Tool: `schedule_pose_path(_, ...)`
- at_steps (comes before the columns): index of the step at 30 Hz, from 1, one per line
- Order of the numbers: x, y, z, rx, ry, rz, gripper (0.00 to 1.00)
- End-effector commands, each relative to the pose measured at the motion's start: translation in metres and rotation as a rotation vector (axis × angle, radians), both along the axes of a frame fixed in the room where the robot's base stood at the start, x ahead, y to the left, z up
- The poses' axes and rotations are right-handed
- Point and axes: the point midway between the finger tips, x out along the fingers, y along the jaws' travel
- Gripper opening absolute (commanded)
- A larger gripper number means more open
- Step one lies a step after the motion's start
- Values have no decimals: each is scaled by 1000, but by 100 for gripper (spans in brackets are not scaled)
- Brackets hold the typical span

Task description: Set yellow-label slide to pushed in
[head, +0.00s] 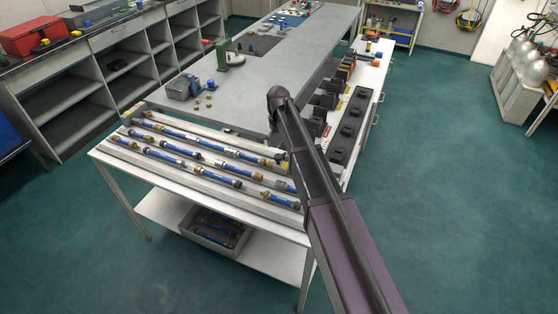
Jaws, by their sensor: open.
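I cannot make out a slide with a yellow label in the head view. My arm reaches up from the lower right, over the bench corner, and ends in a dark rounded joint. My gripper does not show. The arm covers part of the benches behind it, and what lies there is hidden.
A white table (110,152) holds several blue hoses with brass fittings, with a grey crate (242,238) on its lower shelf. A long grey bench (262,80) stands behind. Black boxes (349,125) line the white side counter. Open shelving stands left; green floor (450,190) is clear at right.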

Motion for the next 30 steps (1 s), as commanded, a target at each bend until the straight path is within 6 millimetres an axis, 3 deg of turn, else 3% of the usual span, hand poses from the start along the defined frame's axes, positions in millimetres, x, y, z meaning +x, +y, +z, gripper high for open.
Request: schedule_pose_path(30, 0, 1, -75, 0, 0, 1, 82)
